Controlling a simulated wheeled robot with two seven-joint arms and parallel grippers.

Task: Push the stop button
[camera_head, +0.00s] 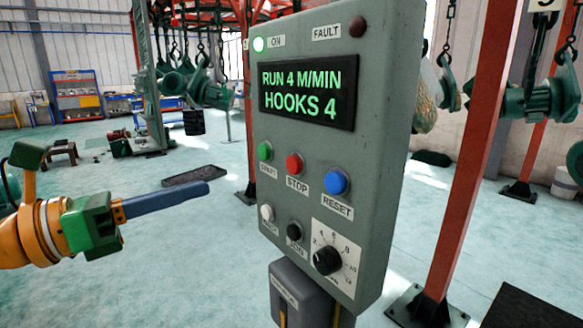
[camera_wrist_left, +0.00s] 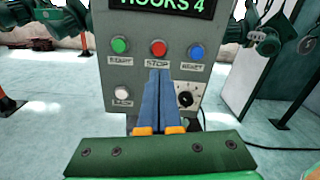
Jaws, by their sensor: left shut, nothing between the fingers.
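The red stop button (camera_head: 294,165) sits on the grey control panel (camera_head: 385,150), above a STOP label and between the green start button (camera_head: 264,151) and the blue reset button (camera_head: 336,182). In the left wrist view the stop button (camera_wrist_left: 158,48) shows just above the fingertips. My left gripper (camera_head: 207,188) has long blue fingers that are shut and empty. It points at the panel from the left, with a gap in the head view. In the left wrist view the fingertips (camera_wrist_left: 158,70) overlap the STOP label. My right gripper is not in view.
A lit display (camera_head: 308,92) reads RUN 4 M/MIN and HOOKS 4. A white button (camera_head: 267,212), a black button (camera_head: 294,232) and a dial (camera_head: 327,260) sit lower on the panel. A red post (camera_head: 470,160) stands right of it.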

